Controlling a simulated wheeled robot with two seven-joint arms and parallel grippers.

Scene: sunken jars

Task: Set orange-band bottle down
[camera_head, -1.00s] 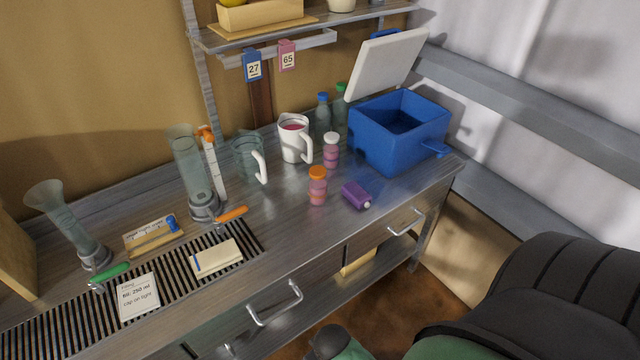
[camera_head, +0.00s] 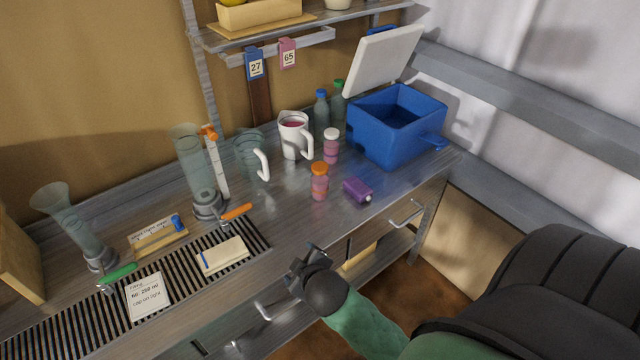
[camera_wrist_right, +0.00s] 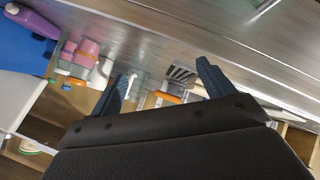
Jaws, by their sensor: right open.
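The bottle with the orange cap (camera_head: 319,182) and pink contents stands upright on the metal counter, in front of the white mug and left of a purple bottle lying on its side. A pink bottle at the left of the right wrist view (camera_wrist_right: 84,55) is probably it, but I cannot be sure. My right gripper (camera_head: 306,259) is open and empty at the counter's front edge, nearer to me than the orange-cap bottle and apart from it. Its two spread fingers show in the wrist view (camera_wrist_right: 163,76). My left gripper is not in view.
A white-capped pink bottle (camera_head: 331,146), a white mug (camera_head: 294,137) and a clear jug (camera_head: 250,160) stand behind. The purple bottle (camera_head: 358,190) lies near an open blue box (camera_head: 385,145). Glass cylinders and a slotted drain (camera_head: 60,325) are left. Counter front-centre is clear.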

